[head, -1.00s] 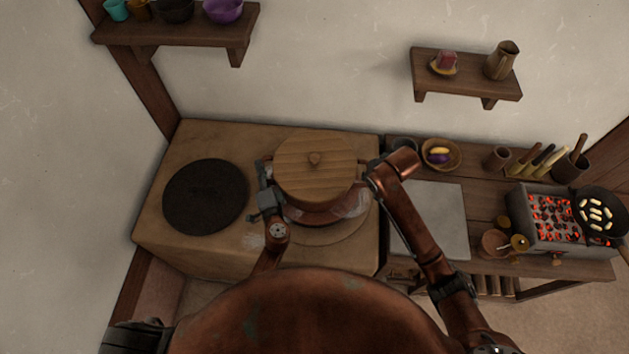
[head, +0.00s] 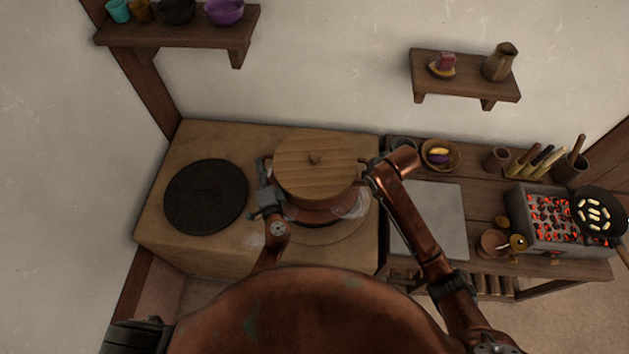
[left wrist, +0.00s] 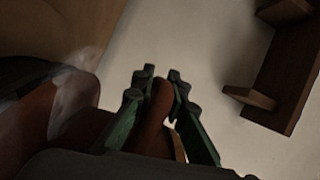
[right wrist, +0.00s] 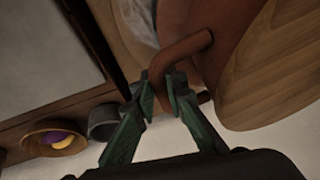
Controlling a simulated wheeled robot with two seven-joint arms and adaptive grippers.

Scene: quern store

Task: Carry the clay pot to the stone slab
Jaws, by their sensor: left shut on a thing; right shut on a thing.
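The clay pot (head: 312,213) is reddish brown with a flat wooden lid (head: 318,182), over the right-hand ring of the clay stove. I cannot tell whether its base touches the stove. My left gripper (head: 264,168) is shut on its left handle, which shows between the fingers in the left wrist view (left wrist: 158,105). My right gripper (head: 371,168) is shut on its right handle (right wrist: 185,48). The lid looks level. The grey stone slab (head: 437,205) lies bare on the wooden counter, right of the stove, partly behind my right arm.
A black round plate (head: 206,196) lies on the stove's left part. A bowl with yellow and purple food (head: 440,154) and a dark cup stand behind the slab. A glowing brazier (head: 552,218) with a pan (head: 600,210) is at the right. Two wall shelves hang above.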

